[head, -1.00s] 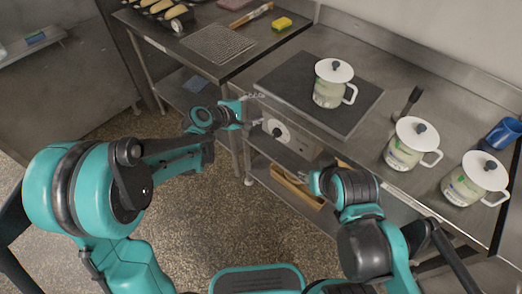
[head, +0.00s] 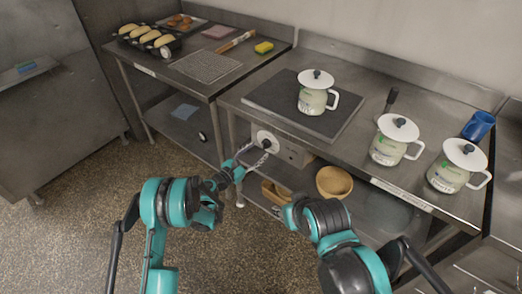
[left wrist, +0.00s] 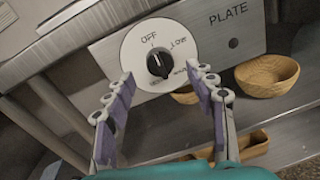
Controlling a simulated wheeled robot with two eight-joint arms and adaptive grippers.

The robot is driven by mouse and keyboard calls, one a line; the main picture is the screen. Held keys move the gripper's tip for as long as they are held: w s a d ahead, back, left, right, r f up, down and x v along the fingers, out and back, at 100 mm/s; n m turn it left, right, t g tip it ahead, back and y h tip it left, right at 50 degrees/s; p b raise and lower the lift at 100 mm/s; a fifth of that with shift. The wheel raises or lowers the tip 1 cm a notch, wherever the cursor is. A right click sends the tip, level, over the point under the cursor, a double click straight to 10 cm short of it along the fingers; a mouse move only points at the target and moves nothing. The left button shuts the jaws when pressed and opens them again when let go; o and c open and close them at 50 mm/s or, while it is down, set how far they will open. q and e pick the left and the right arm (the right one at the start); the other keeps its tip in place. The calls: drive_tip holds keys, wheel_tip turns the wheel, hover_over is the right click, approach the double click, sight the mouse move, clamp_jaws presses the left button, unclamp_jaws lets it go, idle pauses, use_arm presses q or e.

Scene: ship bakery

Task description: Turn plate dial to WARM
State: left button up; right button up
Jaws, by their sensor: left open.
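The plate dial (head: 266,141) is a round white disc with a black knob on a grey panel below the counter's front edge. In the left wrist view the black knob (left wrist: 160,63) sits in the dial, with OFF above it, LOW to its upper right and partly hidden lettering at lower right. A pale mark on the knob seems to point up towards OFF. My left gripper (head: 254,156) is open in front of the dial. Its fingers (left wrist: 160,74) are spread to either side of the knob, apart from it. My right gripper (head: 287,213) is low, right of the left one; its fingers are unclear.
A dark hot plate (head: 285,112) on the counter bears a white lidded pot (head: 312,101). Two more pots (head: 388,151) (head: 446,178) and a blue mug (head: 478,125) stand to the right. Wooden bowls (head: 334,181) sit on the shelf below the dial.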

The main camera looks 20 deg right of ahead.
sight(265, 144)
use_arm(q)
drive_tip(key=x, duration=0.4)
drive_tip(key=shift+b, duration=0.4)
drive_tip(key=c, duration=1.2)
drive_tip(key=shift+o, duration=0.2)
